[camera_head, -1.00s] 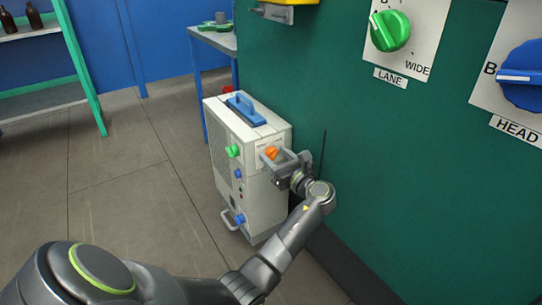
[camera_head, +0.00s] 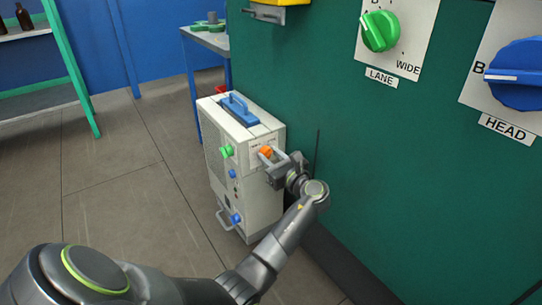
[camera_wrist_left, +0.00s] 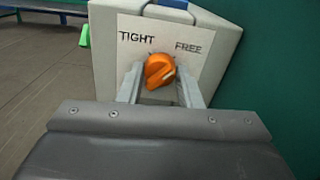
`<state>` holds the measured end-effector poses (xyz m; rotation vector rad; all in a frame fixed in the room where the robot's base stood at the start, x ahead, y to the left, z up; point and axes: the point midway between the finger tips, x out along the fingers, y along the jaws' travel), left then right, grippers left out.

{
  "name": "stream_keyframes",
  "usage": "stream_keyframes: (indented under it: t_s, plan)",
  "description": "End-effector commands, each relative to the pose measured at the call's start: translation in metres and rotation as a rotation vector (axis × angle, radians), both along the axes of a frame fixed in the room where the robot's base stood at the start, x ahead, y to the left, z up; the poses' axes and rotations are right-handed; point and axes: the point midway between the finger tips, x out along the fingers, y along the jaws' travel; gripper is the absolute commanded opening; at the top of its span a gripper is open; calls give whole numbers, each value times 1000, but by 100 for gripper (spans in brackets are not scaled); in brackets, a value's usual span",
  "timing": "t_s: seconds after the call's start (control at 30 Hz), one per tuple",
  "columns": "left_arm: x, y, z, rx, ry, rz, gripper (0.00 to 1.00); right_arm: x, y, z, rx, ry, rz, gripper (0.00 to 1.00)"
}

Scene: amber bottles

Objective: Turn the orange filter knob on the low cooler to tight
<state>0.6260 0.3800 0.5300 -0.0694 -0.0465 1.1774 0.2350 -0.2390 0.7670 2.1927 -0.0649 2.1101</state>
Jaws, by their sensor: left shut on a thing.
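The low cooler (camera_head: 262,205) is a pale box on the floor against the green panel. Its orange filter knob (camera_head: 265,152) is on the upper front. In the left wrist view the orange knob (camera_wrist_left: 157,70) sits below a plate (camera_wrist_left: 160,32) reading TIGHT at left and FREE at right. The knob's white mark is on its right side, towards the FREE side. My left gripper (camera_head: 270,157) is shut on the knob, one finger on each side of it; the fingers also show in the wrist view (camera_wrist_left: 160,84). My right gripper is not in view.
The cooler also has a green knob (camera_head: 227,151), blue knobs (camera_head: 236,218) and a blue top handle (camera_head: 239,106). The green panel (camera_head: 400,180) stands close at its right. A blue-legged table (camera_head: 207,42) is behind. The floor (camera_head: 110,190) at left is clear.

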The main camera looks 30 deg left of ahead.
Motion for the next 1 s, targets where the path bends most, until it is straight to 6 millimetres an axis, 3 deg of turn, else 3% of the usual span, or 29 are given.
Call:
stream_keyframes:
  t_s: [0.43,1.0]
  plan:
    - [0,0,1,-141,-341,0,9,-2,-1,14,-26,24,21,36]
    - [0,0,-2,-350,-844,0,9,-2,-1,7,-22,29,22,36]
